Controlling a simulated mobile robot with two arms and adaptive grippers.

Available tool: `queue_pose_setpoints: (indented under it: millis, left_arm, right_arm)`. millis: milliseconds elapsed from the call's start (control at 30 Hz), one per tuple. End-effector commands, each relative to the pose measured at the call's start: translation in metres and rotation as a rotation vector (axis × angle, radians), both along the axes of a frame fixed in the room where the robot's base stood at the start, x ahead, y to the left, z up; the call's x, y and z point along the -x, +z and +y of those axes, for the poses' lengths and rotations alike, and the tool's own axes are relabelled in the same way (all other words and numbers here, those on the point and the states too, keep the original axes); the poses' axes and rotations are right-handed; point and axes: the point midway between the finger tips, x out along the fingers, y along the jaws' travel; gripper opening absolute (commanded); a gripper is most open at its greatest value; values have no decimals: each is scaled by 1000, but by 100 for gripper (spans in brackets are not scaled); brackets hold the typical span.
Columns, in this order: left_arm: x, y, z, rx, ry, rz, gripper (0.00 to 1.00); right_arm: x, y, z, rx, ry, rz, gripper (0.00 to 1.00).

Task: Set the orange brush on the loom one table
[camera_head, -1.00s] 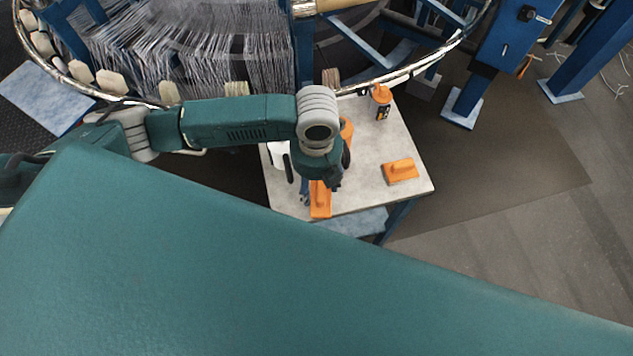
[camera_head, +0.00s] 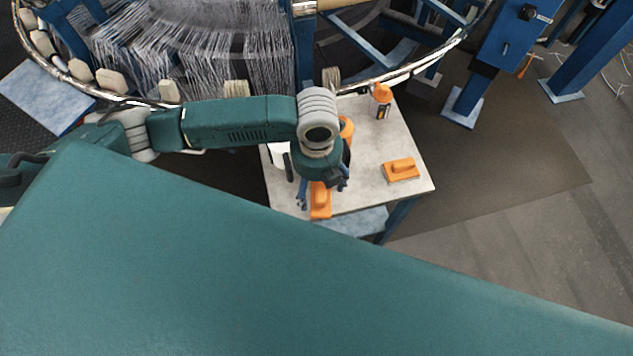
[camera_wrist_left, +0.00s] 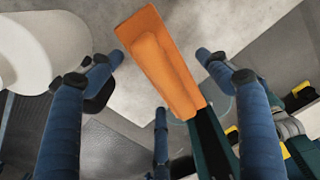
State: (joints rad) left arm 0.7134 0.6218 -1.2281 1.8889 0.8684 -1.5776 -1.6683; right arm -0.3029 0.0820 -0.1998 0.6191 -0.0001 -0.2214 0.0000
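An orange brush (camera_head: 320,203) lies flat at the front edge of the light grey table (camera_head: 372,152), below my left gripper (camera_head: 323,191). In the left wrist view the same brush (camera_wrist_left: 158,62) is long, with a raised handle, and runs between the spread fingers of my left gripper (camera_wrist_left: 160,68). Gaps show between the fingers and the brush. The gripper is open. A second orange brush (camera_head: 401,169) lies on the right part of the table. My right gripper does not show.
An orange-capped bottle (camera_head: 382,103) stands at the table's back right. A white container (camera_head: 278,155) is at the left, and another orange item (camera_head: 346,128) is partly hidden behind my wrist. The loom's metal ring (camera_head: 420,65) curves behind the table. The table's middle right is clear.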

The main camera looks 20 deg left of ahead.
Motion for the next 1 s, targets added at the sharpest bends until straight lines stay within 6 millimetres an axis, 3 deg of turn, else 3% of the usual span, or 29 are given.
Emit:
queue_pose_setpoints:
  millis: [267,700,1000]
  left_arm:
    - [-1,7,0,1,0,-3,77]
    - [-1,92,0,1,-2,-3,77]
    - [0,120,0,-1,0,-1,77]
  right_arm:
    - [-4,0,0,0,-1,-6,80]
    - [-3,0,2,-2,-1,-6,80]
    - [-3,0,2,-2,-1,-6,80]
